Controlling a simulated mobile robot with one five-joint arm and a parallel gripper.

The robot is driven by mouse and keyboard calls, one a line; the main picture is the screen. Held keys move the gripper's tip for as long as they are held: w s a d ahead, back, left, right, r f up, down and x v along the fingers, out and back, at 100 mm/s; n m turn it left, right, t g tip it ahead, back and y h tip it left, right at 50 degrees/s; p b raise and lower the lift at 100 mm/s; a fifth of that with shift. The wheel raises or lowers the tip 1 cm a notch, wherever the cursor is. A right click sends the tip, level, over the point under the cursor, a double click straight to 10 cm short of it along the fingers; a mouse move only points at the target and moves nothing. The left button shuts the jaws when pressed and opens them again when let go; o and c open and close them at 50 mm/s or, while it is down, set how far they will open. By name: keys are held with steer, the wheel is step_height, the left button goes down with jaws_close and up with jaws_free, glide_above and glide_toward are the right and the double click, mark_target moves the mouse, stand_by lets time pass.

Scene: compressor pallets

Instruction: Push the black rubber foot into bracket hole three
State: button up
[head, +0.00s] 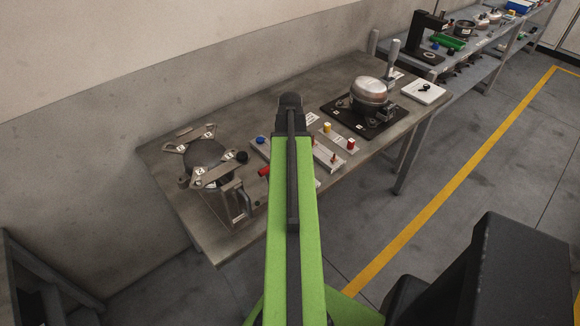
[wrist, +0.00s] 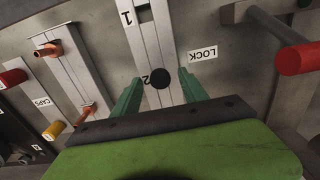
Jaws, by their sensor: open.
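In the wrist view my gripper (wrist: 164,84) is open, its two green fingers either side of a black round piece (wrist: 160,78). This piece stands on a pale metal rail beside a partly covered 2 label; I cannot tell whether it is a rubber foot or a knob. In the head view a dark round compressor (head: 205,153) sits at the table's left among bracket arms with small number labels (head: 199,171), too small to read surely. A black round piece (head: 241,157) is at the end of one bracket arm. My arm hides the gripper there.
A red-ended bar (wrist: 298,58) is to the right; copper stubs (wrist: 48,48) and a yellow cap (wrist: 53,131) are to the left. A silver compressor (head: 369,94) stands at the table's right.

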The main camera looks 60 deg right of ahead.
jaws_close()
steer(key=shift+r, duration=0.15)
stand_by(1.4)
steer(key=shift+r+p, duration=2.9)
steer(key=shift+p, duration=0.15)
steer(key=shift+s+d, duration=0.1)
